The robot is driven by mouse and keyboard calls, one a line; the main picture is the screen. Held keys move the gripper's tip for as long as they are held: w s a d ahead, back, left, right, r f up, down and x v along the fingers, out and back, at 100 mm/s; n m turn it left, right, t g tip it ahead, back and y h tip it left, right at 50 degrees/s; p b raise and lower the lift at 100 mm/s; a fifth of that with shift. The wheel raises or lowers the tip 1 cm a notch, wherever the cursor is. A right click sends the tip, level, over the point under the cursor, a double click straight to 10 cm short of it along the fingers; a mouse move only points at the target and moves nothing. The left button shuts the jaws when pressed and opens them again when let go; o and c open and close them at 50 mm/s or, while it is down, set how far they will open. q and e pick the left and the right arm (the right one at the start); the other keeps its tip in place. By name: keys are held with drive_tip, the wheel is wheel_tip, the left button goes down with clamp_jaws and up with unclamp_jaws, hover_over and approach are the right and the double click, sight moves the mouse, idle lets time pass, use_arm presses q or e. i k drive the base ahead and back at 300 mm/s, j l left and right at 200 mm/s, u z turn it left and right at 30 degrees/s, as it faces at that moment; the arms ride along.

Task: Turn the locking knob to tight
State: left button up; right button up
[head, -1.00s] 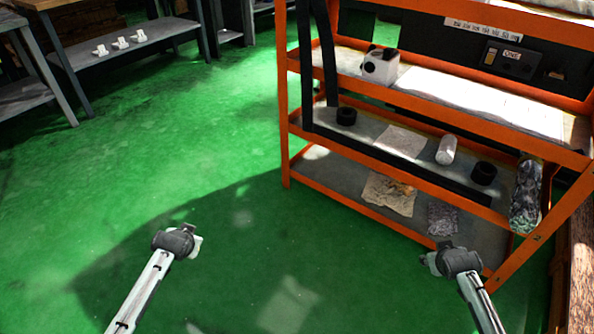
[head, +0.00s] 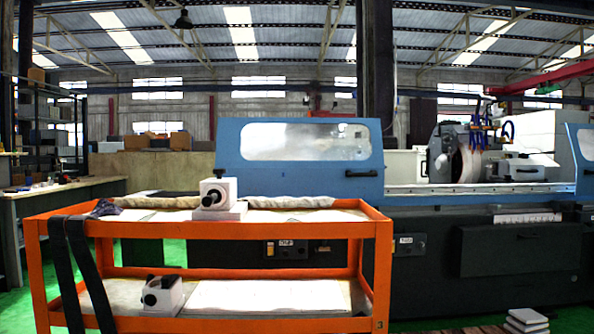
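A white block-shaped device (head: 226,190) stands upright on a pale base on the top shelf of the orange cart (head: 220,230). A black knob (head: 211,199) sticks out of its front face, and a small black piece rises from its top. A similar white block (head: 167,291) with a black round part (head: 150,299) sits on the lower shelf, tilted. I cannot tell from here which black part is the locking knob or how it is set. Neither of my grippers is in view.
A blue and dark grey grinding machine (head: 300,160) stands behind the cart, with its grinding wheel (head: 464,165) at right. Dark straps (head: 80,265) hang over the cart's left end. Several white blocks (head: 527,319) are stacked at lower right. A workbench stands at far left.

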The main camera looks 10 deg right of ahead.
sight(218, 172)
drive_tip(key=i+j+z, duration=0.2)
drive_tip(key=z, duration=0.15)
drive_tip(key=i+j+z, duration=0.45)
drive_tip(key=z, duration=0.2)
drive_tip(key=j, duration=0.05)
